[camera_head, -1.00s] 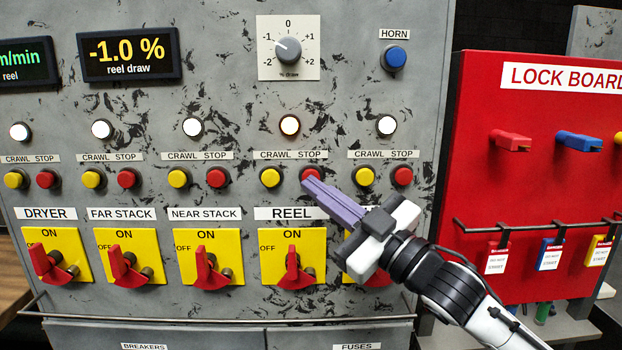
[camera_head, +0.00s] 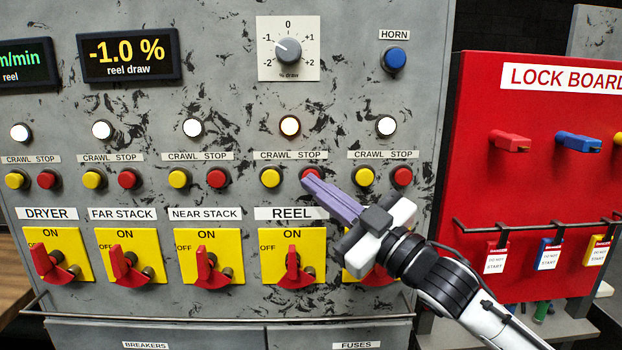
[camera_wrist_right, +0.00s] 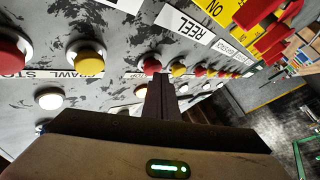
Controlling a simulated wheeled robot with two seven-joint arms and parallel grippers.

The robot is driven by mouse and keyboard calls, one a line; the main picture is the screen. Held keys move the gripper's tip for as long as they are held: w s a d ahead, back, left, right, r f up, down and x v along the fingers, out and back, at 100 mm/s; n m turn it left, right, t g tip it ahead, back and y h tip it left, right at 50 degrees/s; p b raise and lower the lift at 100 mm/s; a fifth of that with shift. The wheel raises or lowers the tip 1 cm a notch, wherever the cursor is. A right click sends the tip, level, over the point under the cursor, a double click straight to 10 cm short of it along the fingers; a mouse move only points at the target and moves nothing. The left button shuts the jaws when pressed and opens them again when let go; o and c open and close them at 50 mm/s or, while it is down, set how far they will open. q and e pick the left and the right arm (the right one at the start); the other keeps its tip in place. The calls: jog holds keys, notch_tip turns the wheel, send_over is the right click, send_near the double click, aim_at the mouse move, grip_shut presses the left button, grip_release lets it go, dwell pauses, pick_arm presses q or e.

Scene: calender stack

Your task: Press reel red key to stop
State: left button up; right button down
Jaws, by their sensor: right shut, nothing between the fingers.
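The reel red STOP key (camera_head: 310,173) is on the grey panel above the REEL label (camera_head: 291,214), to the right of the yellow CRAWL key (camera_head: 270,177). My right gripper (camera_head: 308,183) is shut and empty, its purple fingertips at the lower edge of that red key and covering part of it. In the right wrist view the fingertips (camera_wrist_right: 158,76) overlap the lower part of a red key (camera_wrist_right: 152,65). I cannot tell whether they touch it or how far it is pushed in. My left gripper is not in view.
Other yellow and red keys sit in the same row, with a red key (camera_head: 402,176) to the right. Red-handled switches on yellow plates (camera_head: 312,272) stand below. A rail (camera_head: 220,318) crosses the panel's lower part. The red lock board (camera_head: 540,200) stands to the right.

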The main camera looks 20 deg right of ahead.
jog(key=shift+w+d, duration=0.1)
jog(key=shift+w, duration=0.2)
jog(key=shift+s, duration=0.1)
dwell(0.5)
jog(key=shift+s+a, duration=0.25)
jog(key=shift+s, duration=0.55)
jog(key=s, duration=0.2)
jog(key=s+a, duration=0.1)
jog(key=s, duration=0.1)
jog(key=shift+s+a, duration=0.2)
jog(key=shift+s, duration=0.2)
